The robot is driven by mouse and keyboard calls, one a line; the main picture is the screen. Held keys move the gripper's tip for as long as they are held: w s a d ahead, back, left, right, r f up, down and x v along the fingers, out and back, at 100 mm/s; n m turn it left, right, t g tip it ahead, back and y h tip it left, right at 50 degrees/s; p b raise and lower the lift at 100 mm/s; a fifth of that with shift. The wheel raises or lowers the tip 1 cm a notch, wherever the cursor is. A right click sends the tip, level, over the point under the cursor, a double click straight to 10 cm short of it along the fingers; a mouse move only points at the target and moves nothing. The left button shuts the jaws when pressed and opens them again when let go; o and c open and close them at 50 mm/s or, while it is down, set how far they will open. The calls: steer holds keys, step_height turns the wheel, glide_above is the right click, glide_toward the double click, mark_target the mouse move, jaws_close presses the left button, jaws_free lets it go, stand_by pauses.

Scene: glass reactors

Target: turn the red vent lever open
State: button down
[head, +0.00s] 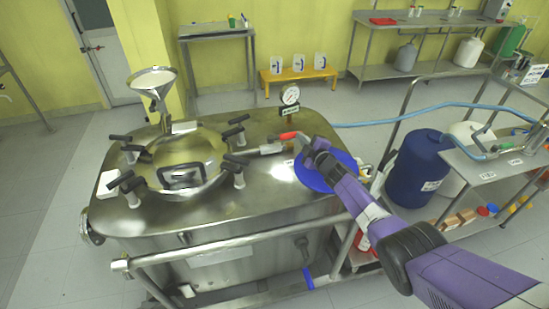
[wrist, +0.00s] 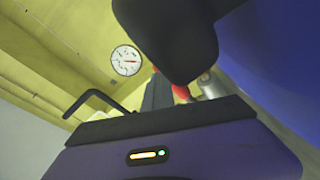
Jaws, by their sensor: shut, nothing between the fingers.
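The red vent lever (head: 287,136) sits on a small metal valve (head: 270,148) on top of the steel reactor (head: 250,205), right of the round hatch. My gripper (head: 306,143) is shut and empty, just right of the lever at the valve. I cannot tell whether it touches the lever. In the wrist view a bit of red lever (wrist: 181,91) shows behind the dark fingers, beside a metal fitting (wrist: 211,86). The fingers hide most of the lever there.
A pressure gauge (head: 290,95) stands behind the valve. A blue round lid (head: 312,177) lies under my arm. The clamped hatch (head: 185,160) and funnel (head: 152,82) are to the left. A blue hose (head: 400,118) runs right, past a blue drum (head: 420,168).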

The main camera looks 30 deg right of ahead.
steer(key=shift+w+d+r, duration=0.15)
steer(key=shift+w+r, duration=0.15)
steer(key=shift+r, duration=0.2)
steer(key=shift+s+p, duration=0.5)
steer(key=shift+p, duration=0.15)
steer(key=p+v, duration=0.3)
steer(key=v, duration=0.3)
steer(key=shift+f+p, duration=0.2)
steer(key=shift+p, duration=0.2)
steer(key=shift+s+f, duration=0.1)
steer(key=shift+s, duration=0.4)
steer(key=shift+s+a, duration=0.15)
steer(key=shift+a, duration=0.05)
steer(key=shift+f, duration=0.1)
